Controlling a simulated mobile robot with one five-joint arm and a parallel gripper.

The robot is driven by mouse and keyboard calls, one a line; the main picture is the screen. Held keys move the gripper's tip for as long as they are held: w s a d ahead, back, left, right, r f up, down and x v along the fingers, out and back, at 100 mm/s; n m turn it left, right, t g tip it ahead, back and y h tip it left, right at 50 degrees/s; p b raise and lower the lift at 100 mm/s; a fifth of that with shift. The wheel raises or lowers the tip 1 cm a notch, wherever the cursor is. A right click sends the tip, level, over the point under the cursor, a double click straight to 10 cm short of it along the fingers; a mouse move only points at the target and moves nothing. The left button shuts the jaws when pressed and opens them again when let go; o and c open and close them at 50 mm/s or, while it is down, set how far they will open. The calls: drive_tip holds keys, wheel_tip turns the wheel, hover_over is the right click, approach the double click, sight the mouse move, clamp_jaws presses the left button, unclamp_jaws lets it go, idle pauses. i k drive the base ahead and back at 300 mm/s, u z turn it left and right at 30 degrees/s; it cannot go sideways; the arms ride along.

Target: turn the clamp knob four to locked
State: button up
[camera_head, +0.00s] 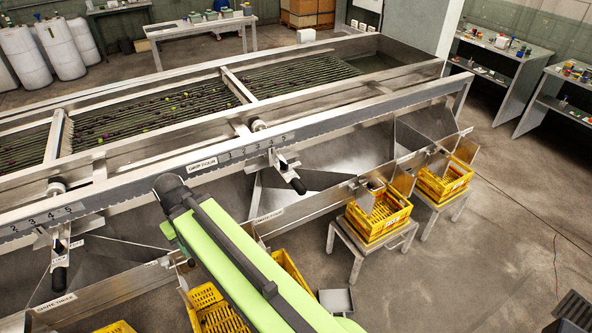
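A lever with a black handle (298,186) hangs from a bracket on the front rail, right of my arm, near the end of a number scale (258,148). A second black-handled lever (59,275) hangs at the lower left under a similar scale. Silver round knobs sit on the rail, one in the middle (258,125) and one at the left (56,187). I cannot read which of these is clamp knob four, or whether it is locked. My green arm reaches up from the bottom to a dark joint near the rail. My gripper is not visible.
The sizer's front rail (350,119) runs across the view, with sloping metal chutes below. Yellow crates (379,218) stand on stools (358,252) at the right; more are partly behind my arm. Tables line the back.

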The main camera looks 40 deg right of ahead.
sight(284, 165)
drive_tip(key=z, duration=0.4)
drive_tip(key=k, duration=1.1)
drive_tip(key=z, duration=0.8)
drive_tip(key=i, duration=1.5)
drive_tip(key=u, duration=0.35)
